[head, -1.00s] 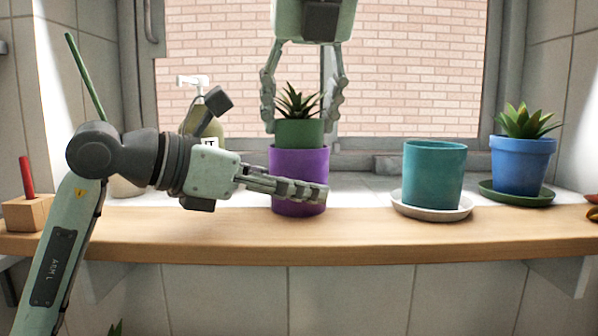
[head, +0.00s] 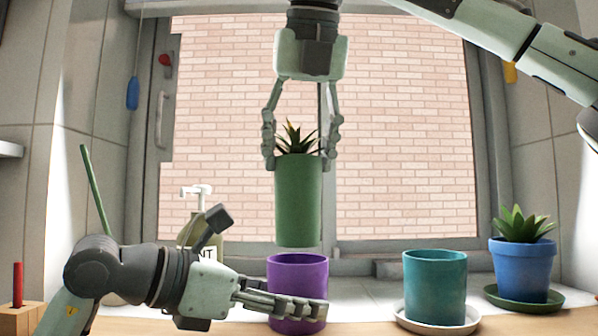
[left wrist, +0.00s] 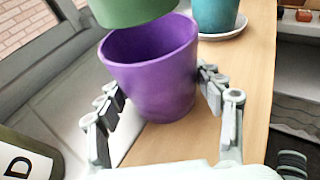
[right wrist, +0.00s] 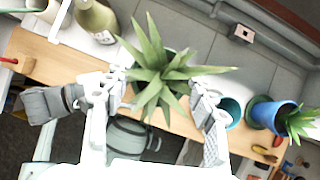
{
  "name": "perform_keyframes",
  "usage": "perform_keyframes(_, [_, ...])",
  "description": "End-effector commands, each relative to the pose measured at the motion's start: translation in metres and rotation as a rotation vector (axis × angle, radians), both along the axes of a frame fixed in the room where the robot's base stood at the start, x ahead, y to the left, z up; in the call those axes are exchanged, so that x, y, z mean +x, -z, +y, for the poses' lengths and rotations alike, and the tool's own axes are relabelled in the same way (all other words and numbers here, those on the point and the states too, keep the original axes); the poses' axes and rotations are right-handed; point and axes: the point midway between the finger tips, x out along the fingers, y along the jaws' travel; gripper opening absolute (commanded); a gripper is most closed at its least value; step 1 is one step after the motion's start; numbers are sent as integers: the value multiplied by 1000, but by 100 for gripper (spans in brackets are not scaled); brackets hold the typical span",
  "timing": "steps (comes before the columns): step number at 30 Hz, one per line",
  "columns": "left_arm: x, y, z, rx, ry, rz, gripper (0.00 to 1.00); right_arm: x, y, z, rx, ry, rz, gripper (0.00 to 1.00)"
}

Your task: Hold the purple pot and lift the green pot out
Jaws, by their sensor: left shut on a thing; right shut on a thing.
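The green pot (head: 298,205) with a spiky plant (head: 293,138) hangs upright just above the purple pot (head: 297,272), clear of its rim. My right gripper (head: 297,160) is shut on the green pot near its top, with a finger on each side. In the right wrist view the plant's leaves (right wrist: 160,75) hide most of the pot. The purple pot stands upright on the wooden shelf, and my left gripper (head: 300,310) is shut on it. In the left wrist view the purple pot (left wrist: 155,75) sits between the fingers, and the part of its inside that shows is empty.
A teal pot (head: 435,280) on a white saucer (head: 405,318) stands to the right. Further right is a blue pot (head: 523,268) with a succulent. A soap bottle (head: 203,228) stands behind my left arm. A window lies behind.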

Motion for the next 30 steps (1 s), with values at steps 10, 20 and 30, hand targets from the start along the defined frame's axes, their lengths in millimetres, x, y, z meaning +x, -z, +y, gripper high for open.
perform_keyframes(10, [0,0,0,1,0,1,85,0,-1,0,0,0,-1,0])
perform_keyframes(20, [0,0,0,0,0,0,91,0,0,0,1,0,-1,0])
perform_keyframes(30, [-20,-12,33,2,-5,-2,91,0,0,0,1,0,-1,0])
